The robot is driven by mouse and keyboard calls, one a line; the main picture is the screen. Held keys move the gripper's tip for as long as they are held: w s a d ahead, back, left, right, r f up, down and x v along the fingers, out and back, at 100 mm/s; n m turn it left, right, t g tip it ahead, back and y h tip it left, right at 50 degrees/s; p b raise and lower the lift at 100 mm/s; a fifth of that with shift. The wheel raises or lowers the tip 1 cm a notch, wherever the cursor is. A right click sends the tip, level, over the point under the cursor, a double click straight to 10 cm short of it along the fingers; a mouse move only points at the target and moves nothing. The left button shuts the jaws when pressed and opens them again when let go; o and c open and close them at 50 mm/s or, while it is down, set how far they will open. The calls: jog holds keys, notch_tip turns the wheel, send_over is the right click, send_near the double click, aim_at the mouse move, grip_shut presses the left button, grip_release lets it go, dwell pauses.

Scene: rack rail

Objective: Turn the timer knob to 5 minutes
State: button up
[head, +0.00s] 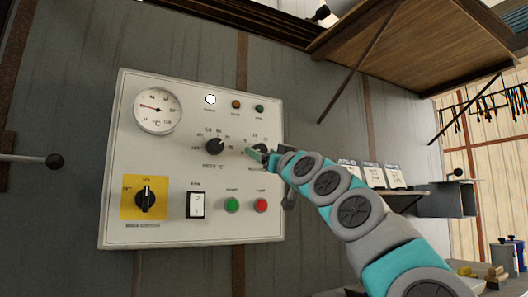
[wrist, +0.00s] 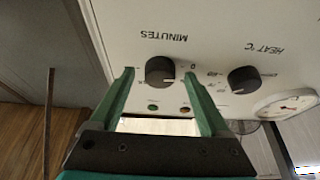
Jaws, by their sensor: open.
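The control panel (head: 185,232) is a white box on the grey wall. Its timer knob (wrist: 160,71), black and round beside the word MINUTES, is in the upper middle of the wrist view, where the panel appears upside down. My gripper (wrist: 159,76) is open, with one teal finger on each side of the knob. I cannot tell whether either finger touches it. In the head view my gripper (head: 256,155) is at the panel's right side and partly hides the timer knob and its scale.
The black heat knob (head: 215,146), also in the wrist view (wrist: 243,79), is beside the timer knob. Below are a yellow-backed switch (head: 145,198), a white rocker (head: 197,204), and green (head: 232,205) and red (head: 261,205) buttons. A wooden shelf (head: 400,45) overhangs at upper right.

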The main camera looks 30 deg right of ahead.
jog(key=shift+w, duration=0.2)
grip_shut()
dwell(0.6)
